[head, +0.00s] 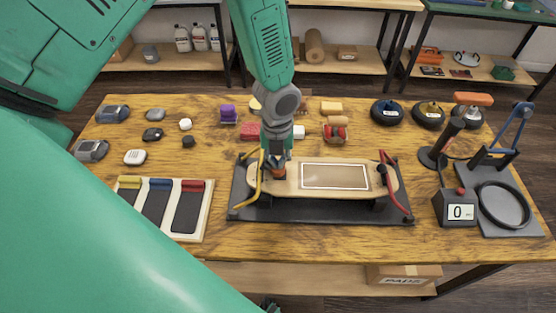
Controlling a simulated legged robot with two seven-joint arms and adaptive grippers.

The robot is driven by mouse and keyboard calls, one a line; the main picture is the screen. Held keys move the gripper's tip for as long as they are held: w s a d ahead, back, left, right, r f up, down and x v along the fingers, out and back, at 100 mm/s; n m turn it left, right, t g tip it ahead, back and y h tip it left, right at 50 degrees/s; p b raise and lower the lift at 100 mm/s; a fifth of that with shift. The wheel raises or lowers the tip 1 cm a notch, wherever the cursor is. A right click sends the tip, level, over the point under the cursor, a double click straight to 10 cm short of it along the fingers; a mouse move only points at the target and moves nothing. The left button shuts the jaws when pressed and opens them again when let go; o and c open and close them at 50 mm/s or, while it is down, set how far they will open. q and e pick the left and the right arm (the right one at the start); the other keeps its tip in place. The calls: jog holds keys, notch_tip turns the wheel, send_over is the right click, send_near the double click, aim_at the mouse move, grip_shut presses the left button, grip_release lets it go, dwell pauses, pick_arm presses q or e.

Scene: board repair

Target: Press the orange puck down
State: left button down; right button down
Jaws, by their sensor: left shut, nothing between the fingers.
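A skateboard deck (335,177) lies in a dark stand (330,213), between a yellow clamp (257,178) on the left and a red clamp (396,190) on the right. A small orange piece, apparently the orange puck (279,172), shows on the left part of the deck. My left gripper (277,165) is shut and empty, pointing down right over it. The gripper hides most of the puck, so I cannot tell whether they touch. My right gripper is not in view.
A tray of three dark strips (208,213) with yellow, blue and red ends lies left of the stand. A scale reading 0 (460,211) and a blue-handled press (516,130) stand right. Small parts and round tins (387,112) line the back.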

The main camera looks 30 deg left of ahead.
pick_arm(q)
jog(key=shift+s+a, duration=0.1)
jog(key=shift+a, duration=0.1)
jog(key=shift+d+f, duration=0.1)
jog(key=shift+d, duration=0.3)
jog(key=shift+a, duration=0.15)
notch_tip(320, 180, up, 8)
jog(key=p, duration=0.7)
jog(key=shift+p, duration=0.3)
dwell(0.4)
